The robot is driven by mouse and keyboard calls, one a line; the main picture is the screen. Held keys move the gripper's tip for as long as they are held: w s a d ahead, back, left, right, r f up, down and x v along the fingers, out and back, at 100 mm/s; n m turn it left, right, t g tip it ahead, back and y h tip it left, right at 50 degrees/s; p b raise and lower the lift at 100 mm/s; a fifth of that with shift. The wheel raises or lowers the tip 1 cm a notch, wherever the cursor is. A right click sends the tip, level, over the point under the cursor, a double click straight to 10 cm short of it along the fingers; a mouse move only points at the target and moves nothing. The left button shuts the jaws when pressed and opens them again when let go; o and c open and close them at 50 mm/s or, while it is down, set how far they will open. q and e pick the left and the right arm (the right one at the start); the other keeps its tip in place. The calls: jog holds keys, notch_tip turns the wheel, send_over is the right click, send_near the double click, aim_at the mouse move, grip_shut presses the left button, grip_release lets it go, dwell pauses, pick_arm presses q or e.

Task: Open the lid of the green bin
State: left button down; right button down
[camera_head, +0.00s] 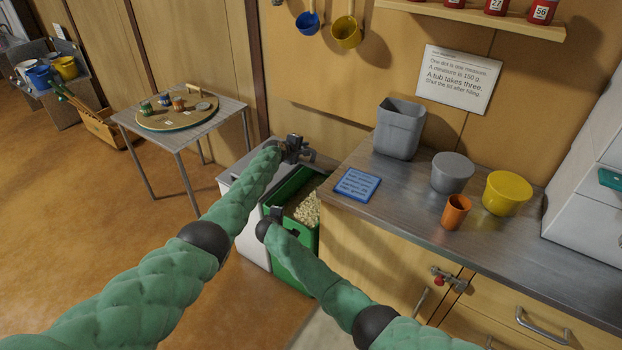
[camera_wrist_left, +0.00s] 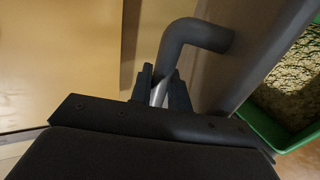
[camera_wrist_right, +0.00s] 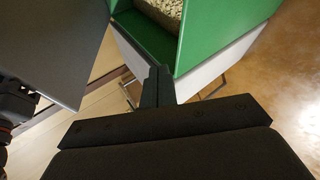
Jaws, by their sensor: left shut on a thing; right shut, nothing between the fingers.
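The green bin (camera_head: 290,262) stands between a pale bin and the counter. Its top is uncovered at least in part, and pale grains (camera_head: 308,208) show inside. My left gripper (camera_head: 293,150) is at the bin's back edge. In the left wrist view its fingers (camera_wrist_left: 160,88) are shut on a bent grey handle (camera_wrist_left: 205,36), fixed to a grey panel that seems to be the lid (camera_wrist_left: 262,50). The lid's exact tilt is hard to tell. My right gripper (camera_head: 277,212) is shut and empty near the green bin's front left rim; its closed fingers show in the right wrist view (camera_wrist_right: 157,80).
The counter (camera_head: 400,205) stands close on the right, with a grey tub (camera_head: 399,128), a blue card (camera_head: 357,185), a grey bowl (camera_head: 452,172), a yellow bowl (camera_head: 507,193) and an orange cup (camera_head: 455,212). A small table (camera_head: 230,108) stands at the left. Floor in front is clear.

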jog(key=s+d+r+n+t+h, duration=0.3)
jog(key=d+r+n+t+h, duration=0.2)
jog(key=r+n+h, duration=0.65)
jog(key=w+d+r+n+y, duration=0.1)
jog(key=w+d+r+n, duration=0.1)
jog(key=w+d, duration=0.5)
jog(key=shift+w+y, duration=0.35)
jog(key=shift+w, duration=0.95)
jog(key=shift+d, duration=0.15)
